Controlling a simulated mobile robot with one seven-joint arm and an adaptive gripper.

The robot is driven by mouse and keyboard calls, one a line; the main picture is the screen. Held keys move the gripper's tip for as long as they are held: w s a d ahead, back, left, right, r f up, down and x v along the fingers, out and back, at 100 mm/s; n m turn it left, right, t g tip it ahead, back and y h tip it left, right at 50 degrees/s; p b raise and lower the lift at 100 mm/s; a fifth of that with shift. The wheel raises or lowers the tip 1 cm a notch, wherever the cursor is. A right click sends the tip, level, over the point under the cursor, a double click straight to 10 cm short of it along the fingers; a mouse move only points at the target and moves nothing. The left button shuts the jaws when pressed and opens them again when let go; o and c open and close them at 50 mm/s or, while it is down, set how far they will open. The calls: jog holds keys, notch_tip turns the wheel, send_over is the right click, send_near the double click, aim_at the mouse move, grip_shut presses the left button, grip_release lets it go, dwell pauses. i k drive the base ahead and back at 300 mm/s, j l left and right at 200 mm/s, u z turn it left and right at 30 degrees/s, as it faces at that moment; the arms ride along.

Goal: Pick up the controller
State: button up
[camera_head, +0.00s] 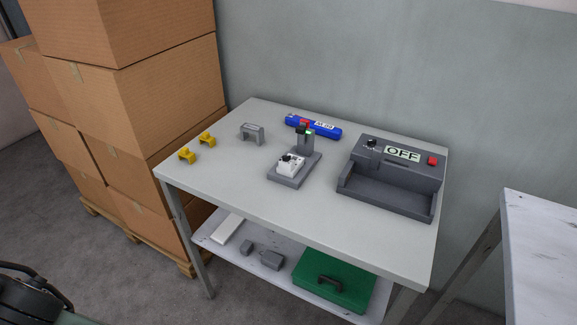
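No part is labelled as the controller, so I cannot tell for certain which one it is. A small white block with a dark top (290,164) sits on a grey base with an upright post (305,139), near the table's middle. A larger grey unit (397,168) at the right of the table has a display reading OFF, a black knob and a red button. An open tray forms its front. My gripper cannot be made out; only a dark rounded part of my arm shows at the lower left corner.
The grey table (225,198) also bears two yellow clips (187,156), a grey bracket (251,132) and a blue tool (328,130). The lower shelf holds a green case (340,288) and small parts. Stacked cartons (130,110) stand left; another table (540,240) stands right. The tabletop's front left is clear.

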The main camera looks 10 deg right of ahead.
aim_at(290, 168)
jog(key=i+j+z, duration=0.25)
jog(key=j, duration=0.15)
jog(key=j+z, duration=0.3)
jog(key=i+j+z, duration=0.25)
jog(key=j, duration=0.3)
jog(key=j+z, duration=0.25)
jog(key=j, duration=0.15)
jog(key=i+j+z, duration=0.1)
jog(key=i, duration=0.15)
